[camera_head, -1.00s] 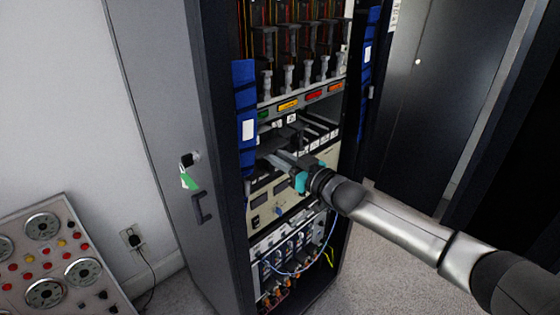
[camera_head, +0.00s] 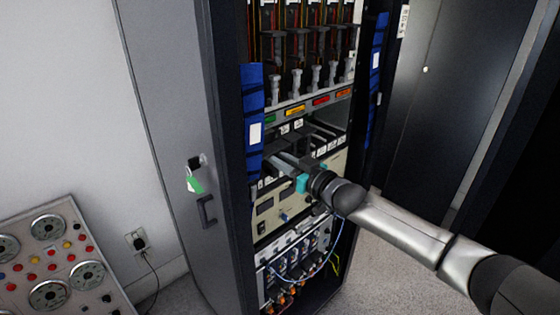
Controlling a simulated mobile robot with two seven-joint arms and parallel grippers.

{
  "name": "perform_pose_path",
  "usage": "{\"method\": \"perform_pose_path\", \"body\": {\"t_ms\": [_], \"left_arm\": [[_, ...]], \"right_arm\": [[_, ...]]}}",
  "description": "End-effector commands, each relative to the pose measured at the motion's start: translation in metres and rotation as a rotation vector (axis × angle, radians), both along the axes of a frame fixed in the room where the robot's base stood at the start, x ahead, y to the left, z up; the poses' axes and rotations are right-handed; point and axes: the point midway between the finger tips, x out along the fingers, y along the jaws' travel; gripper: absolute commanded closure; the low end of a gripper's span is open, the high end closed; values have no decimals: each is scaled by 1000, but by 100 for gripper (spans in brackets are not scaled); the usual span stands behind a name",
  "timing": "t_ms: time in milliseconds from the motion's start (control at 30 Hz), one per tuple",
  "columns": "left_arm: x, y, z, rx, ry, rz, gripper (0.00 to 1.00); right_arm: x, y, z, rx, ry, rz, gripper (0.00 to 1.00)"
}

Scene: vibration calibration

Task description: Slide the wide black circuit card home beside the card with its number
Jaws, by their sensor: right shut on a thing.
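My right gripper (camera_head: 287,167) is at the open card bay (camera_head: 325,120) in the middle of the rack, its arm coming in from the right. It is shut on the black circuit card (camera_head: 284,149), of which only a dark part shows at the left of the bay. The gripper hides much of the card, and I cannot tell how deep it sits. Small white number labels (camera_head: 298,124) show along the bay's upper edge. More white-labelled card fronts (camera_head: 327,145) stand to the right of the gripper. My left gripper is out of view.
Above the bay runs a strip with coloured labels (camera_head: 321,101), under several grey-handled units (camera_head: 317,75). Blue padded strips (camera_head: 252,120) flank the opening. A beige panel (camera_head: 265,205) and cabled units (camera_head: 300,255) lie below. The open cabinet door (camera_head: 180,120) stands left.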

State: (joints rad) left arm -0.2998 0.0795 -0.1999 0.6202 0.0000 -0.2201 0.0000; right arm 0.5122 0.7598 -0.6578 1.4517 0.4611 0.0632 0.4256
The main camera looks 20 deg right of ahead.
Motion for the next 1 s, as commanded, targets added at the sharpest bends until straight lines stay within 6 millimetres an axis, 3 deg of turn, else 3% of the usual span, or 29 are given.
{"method": "perform_pose_path", "body": {"t_ms": [1000], "left_arm": [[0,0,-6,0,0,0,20]], "right_arm": [[10,5,3,4,-6,1,100]]}}
